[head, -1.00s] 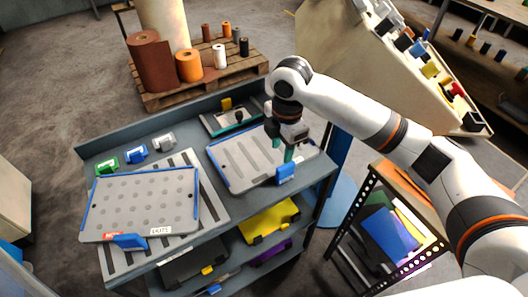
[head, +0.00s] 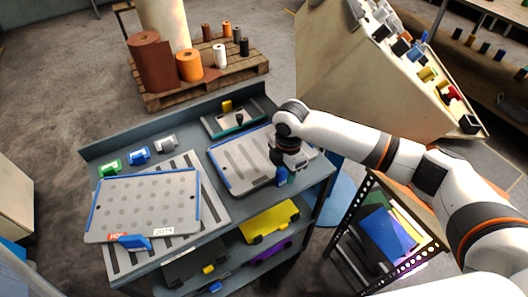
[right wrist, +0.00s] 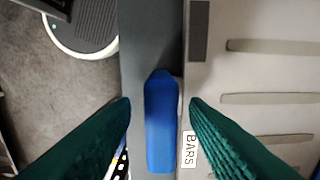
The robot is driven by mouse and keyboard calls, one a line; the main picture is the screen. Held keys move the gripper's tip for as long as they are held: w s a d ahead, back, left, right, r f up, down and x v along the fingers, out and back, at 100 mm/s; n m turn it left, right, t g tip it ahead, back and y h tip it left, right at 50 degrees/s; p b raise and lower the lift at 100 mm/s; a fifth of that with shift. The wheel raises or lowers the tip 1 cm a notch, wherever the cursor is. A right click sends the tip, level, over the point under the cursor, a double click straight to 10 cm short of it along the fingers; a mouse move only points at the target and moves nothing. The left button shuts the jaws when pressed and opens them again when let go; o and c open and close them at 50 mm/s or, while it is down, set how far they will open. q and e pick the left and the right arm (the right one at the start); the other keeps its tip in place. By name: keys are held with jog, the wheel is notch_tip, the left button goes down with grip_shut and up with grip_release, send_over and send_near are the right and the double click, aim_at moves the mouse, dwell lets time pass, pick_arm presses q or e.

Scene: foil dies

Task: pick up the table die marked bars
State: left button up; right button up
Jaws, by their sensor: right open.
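The die marked bars (head: 235,166) lies flat at the right end of the table, a light grey plate with long bars. Its blue handle (right wrist: 161,125) sticks out at the edge beside a white BARS label (right wrist: 189,150) in the right wrist view. My right gripper (right wrist: 160,103) is open, with one green finger on each side of the handle and a gap on both sides. In the head view the handle (head: 282,177) shows just below my gripper, and my wrist hides the die's right part. My left gripper is not in view.
Another die marked dots (head: 145,203) lies on a striped plate at the left of the grey table (head: 200,256). Small green, blue and grey blocks (head: 139,155) stand behind it. A green-edged tray (head: 233,120) is at the back. Lower shelves hold a yellow die (head: 270,221).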

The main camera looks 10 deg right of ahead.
jog(key=shift+f, duration=0.65)
grip_shut()
jog(key=shift+r, duration=0.1)
dwell(0.8)
jog(key=shift+w, duration=0.15)
